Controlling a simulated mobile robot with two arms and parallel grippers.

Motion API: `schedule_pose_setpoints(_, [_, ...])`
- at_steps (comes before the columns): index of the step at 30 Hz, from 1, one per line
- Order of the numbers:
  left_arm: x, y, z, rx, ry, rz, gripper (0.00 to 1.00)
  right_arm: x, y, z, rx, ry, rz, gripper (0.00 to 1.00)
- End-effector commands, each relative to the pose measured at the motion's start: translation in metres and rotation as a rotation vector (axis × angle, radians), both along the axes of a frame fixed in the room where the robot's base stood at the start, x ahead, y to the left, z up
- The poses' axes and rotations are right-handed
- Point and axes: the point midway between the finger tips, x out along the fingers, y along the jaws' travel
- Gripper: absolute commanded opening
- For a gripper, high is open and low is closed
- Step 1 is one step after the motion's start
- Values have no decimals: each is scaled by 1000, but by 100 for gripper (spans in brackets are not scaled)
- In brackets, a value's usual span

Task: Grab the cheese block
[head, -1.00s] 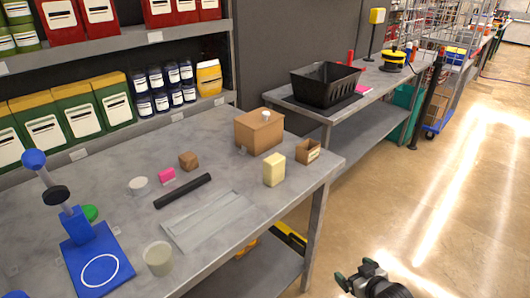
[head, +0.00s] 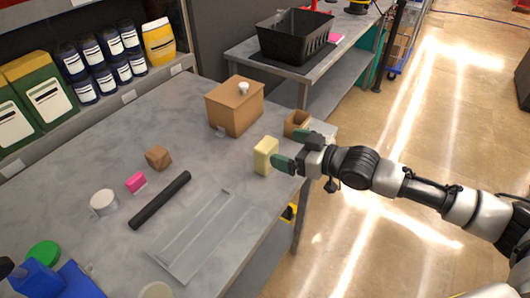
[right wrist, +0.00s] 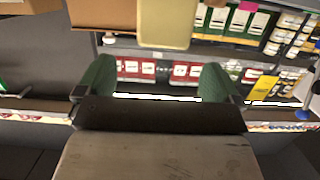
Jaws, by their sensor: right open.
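The cheese block (head: 265,155) is a pale yellow upright block near the right edge of the grey table in the head view. In the right wrist view the cheese block (right wrist: 165,24) shows at the top centre, beyond and above the gap between the fingers. My right gripper (head: 292,149) is open, with green fingertips, right beside the cheese block at the table's edge. In the right wrist view its two green fingers (right wrist: 158,82) stand wide apart with nothing between them. I cannot tell whether a finger touches the block. My left gripper is not in view.
A small open brown box (head: 295,122) stands close behind the right gripper. A larger brown box (head: 234,106) with a white knob is further back. A black rod (head: 160,200), a clear flat sheet (head: 208,236) and a pink block (head: 136,182) lie to the left.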

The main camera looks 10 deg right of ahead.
Motion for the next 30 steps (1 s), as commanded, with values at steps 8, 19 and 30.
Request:
schedule_pose_setpoints(8, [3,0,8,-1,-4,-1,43,16,18,-5,0,2,1,96])
schedule_pose_setpoints(19, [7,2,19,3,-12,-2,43,43,48,-18,-2,0,-1,96])
schedule_pose_setpoints(30, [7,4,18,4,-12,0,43,43,48,-18,-2,0,-1,71])
